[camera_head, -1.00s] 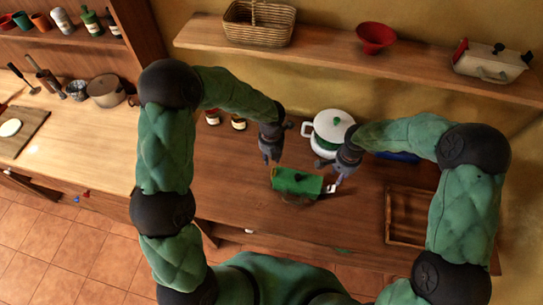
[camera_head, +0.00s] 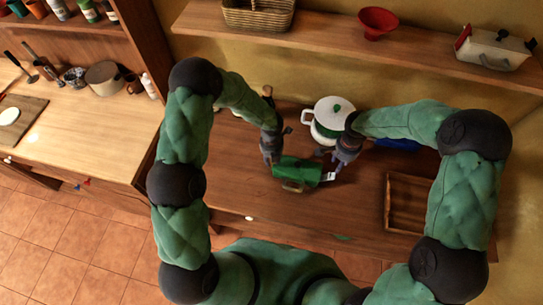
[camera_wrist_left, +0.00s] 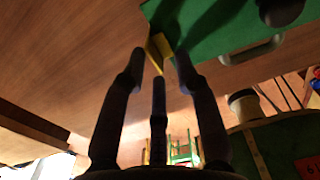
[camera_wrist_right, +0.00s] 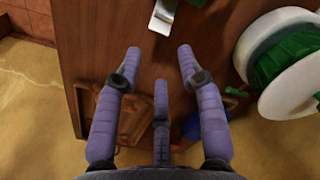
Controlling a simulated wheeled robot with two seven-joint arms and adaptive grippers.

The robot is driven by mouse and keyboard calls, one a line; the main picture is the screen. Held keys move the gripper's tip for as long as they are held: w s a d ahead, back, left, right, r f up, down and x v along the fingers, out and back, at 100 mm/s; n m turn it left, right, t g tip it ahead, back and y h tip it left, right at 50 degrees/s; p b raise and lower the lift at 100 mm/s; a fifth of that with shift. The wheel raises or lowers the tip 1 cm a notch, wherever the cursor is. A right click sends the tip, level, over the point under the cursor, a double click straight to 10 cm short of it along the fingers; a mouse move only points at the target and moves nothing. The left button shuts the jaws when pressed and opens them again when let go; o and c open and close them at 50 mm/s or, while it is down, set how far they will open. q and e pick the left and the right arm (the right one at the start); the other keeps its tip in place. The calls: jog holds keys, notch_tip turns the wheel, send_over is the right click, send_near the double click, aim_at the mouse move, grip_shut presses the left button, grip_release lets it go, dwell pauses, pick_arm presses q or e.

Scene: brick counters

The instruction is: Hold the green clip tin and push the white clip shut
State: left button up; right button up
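The green clip tin (camera_head: 297,170) lies on the brown counter between my two grippers in the head view. Its green side fills the top of the left wrist view (camera_wrist_left: 215,25). The white clip (camera_head: 328,177) sticks out at its right end; it also shows in the right wrist view (camera_wrist_right: 163,18), ahead of the fingertips. My left gripper (camera_head: 268,160) is at the tin's left end, fingers spread, with a yellow tab (camera_wrist_left: 160,52) of the tin seen between the tips; contact cannot be told. My right gripper (camera_head: 338,163) is open and empty, just behind the clip.
The counter left of the tin is clear.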

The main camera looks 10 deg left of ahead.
pick_arm(q)
grip_shut()
pick_arm(e)
jog(key=shift+c, duration=0.3)
jog(key=shift+d, duration=0.1)
jog(key=c, duration=0.5)
jog(key=shift+s+d+f, duration=0.2)
jog(key=shift+d, duration=0.1)
grip_shut()
jog(key=shift+n, duration=0.7)
jog(key=shift+s+d+f, duration=0.15)
jog(key=shift+d+f, duration=0.05)
jog(key=shift+f, duration=1.3)
jog(key=shift+s+d+f, duration=0.15)
jog(key=shift+d+f, duration=0.1)
jog(key=shift+f, duration=1.25)
jog(key=shift+s+d+f, duration=0.15)
jog(key=shift+d+f, duration=0.05)
jog(key=shift+f, duration=1.3)
jog(key=shift+a, duration=0.1)
